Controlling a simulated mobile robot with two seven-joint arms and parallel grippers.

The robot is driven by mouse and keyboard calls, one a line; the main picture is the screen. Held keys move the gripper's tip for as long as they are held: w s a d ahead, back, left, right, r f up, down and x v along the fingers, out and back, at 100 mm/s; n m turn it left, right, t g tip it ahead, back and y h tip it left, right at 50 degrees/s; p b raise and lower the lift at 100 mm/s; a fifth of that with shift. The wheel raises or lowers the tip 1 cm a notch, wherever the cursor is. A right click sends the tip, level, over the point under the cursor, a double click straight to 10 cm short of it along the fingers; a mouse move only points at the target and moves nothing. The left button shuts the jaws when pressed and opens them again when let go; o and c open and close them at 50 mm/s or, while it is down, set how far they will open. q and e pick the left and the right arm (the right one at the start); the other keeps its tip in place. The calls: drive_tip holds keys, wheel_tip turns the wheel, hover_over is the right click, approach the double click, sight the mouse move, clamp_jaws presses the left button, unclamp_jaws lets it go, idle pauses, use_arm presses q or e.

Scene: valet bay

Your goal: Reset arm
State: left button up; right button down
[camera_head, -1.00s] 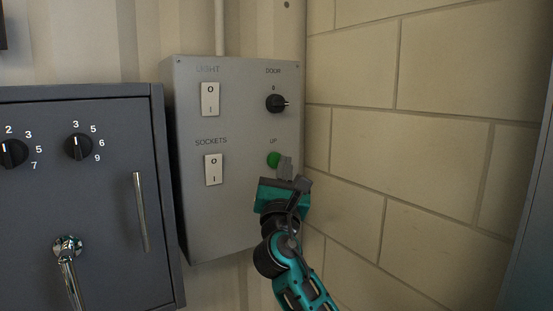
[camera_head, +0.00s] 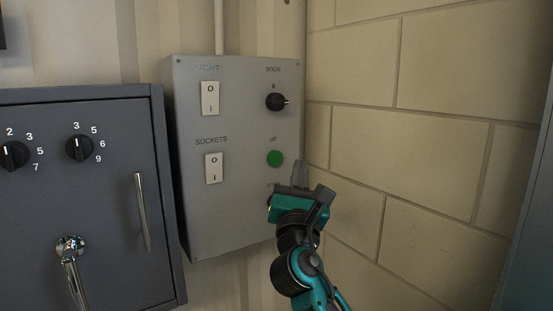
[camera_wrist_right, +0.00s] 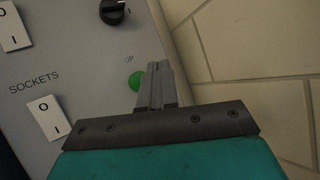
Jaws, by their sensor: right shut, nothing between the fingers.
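My right gripper (camera_head: 300,174) is shut and empty, at the lower right of the grey control panel (camera_head: 233,200) in the head view. Its closed fingers (camera_wrist_right: 156,88) also show in the right wrist view, pointing up past the green button. The green UP button (camera_head: 275,158) is in full view, just left of and above the fingertips, and the fingers look apart from it. In the right wrist view the fingers partly cover the green button (camera_wrist_right: 136,81). Another control below it is mostly hidden behind my gripper. My left gripper is in no view.
The panel also carries a LIGHT switch (camera_head: 210,98), a SOCKETS switch (camera_head: 214,168) and a black DOOR knob (camera_head: 276,102). A dark grey cabinet (camera_head: 110,200) with dials and a bar handle (camera_head: 142,212) stands left. A block wall (camera_head: 420,130) closes the right side.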

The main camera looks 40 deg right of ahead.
idle(0.4)
drive_tip(key=a+f+m+g+y, duration=0.1)
drive_tip(key=a+f+m+y, duration=0.4)
drive_tip(key=f, duration=0.9)
drive_tip(key=a+f+m+y, duration=0.2)
drive_tip(key=a+f+y, duration=0.5)
drive_tip(key=f, duration=0.6)
drive_tip(key=s+a+f+m+g+y, duration=0.2)
drive_tip(key=s+a+f+m+y, duration=0.1)
drive_tip(key=s+a+f+m, duration=0.2)
drive_tip(key=s+a+f+m+g+y, duration=0.3)
drive_tip(key=s+a+f+m, duration=0.2)
drive_tip(key=s+f+m, duration=0.5)
wheel_tip(320, 180, down, 3)
drive_tip(key=shift+s+a+f+y, duration=0.1)
drive_tip(key=shift+s+a+y, duration=0.1)
drive_tip(key=shift+s+y, duration=0.1)
